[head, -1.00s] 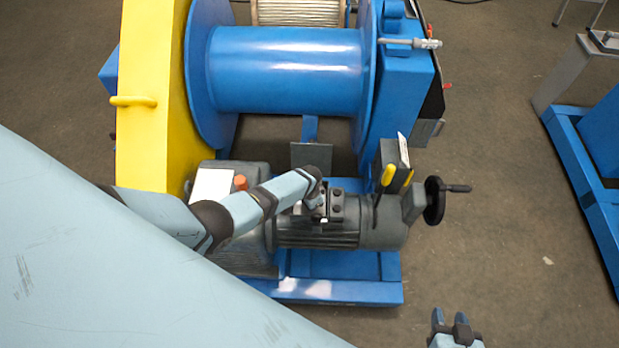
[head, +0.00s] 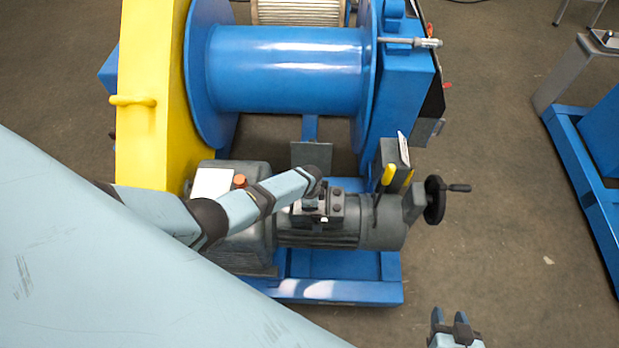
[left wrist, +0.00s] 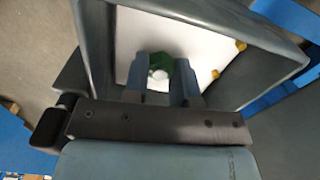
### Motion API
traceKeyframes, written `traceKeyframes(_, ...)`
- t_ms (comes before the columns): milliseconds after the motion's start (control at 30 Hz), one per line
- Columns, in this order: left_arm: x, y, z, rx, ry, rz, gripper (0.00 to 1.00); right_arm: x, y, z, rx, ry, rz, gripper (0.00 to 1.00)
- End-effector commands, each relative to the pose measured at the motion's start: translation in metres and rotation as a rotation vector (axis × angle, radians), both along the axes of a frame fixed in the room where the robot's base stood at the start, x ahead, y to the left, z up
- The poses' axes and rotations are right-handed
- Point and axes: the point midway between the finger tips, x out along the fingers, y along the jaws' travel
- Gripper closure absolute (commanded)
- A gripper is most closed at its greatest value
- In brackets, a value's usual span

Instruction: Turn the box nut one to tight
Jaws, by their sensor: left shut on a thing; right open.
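In the left wrist view an open grey box (left wrist: 272,38) has a white inside. A green nut (left wrist: 181,66) with a pale round stud end sits in it, between the fingers of my left gripper (left wrist: 161,80), which is shut on the nut. Two small brass-coloured nuts or studs (left wrist: 240,45) show to the right. In the head view my left gripper (head: 312,205) is at the dark terminal box (head: 337,203) on the grey motor, mostly hidden by my arm. My right gripper (head: 452,328) is open and empty at the lower right, well away from the motor.
The motor (head: 315,233) stands on a blue base (head: 345,291). A yellow guard (head: 150,80) and blue drum (head: 285,70) are behind. The floor at right is clear up to another blue frame (head: 590,190).

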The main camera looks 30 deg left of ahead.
Motion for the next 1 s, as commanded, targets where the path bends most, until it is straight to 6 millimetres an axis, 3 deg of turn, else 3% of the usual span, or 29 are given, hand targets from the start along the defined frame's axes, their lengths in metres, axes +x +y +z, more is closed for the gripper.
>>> traceKeyframes(300, 0.001, 0.0, 0.001, 0.001, -0.001, 0.0, 0.98, 0.0, 0.0, 0.0, 0.0, 0.001, 0.0, 0.57)
traceKeyframes(333, 0.001, 0.0, 0.001, 0.001, -0.001, 0.0, 0.68, 0.0, 0.0, 0.0, 0.0, 0.001, 0.0, 0.57)
traceKeyframes(400, 0.001, 0.0, 0.001, 0.001, -0.001, 0.0, 0.52, 0.0, 0.0, 0.0, 0.0, 0.001, 0.0, 0.57)
traceKeyframes(433, 0.001, 0.0, 0.001, 0.001, -0.001, 0.0, 0.49, 0.0, 0.0, 0.0, 0.0, 0.001, 0.0, 0.57)
traceKeyframes(767, 0.001, 0.0, 0.005, 0.0, -0.002, 0.0, 0.49, 0.0, 0.0, 0.003, 0.0, -0.001, -0.001, 0.57)
traceKeyframes(1000, 0.0, 0.001, 0.045, 0.0, -0.004, -0.001, 0.49, 0.001, 0.0, 0.022, 0.0, -0.002, -0.001, 0.57)
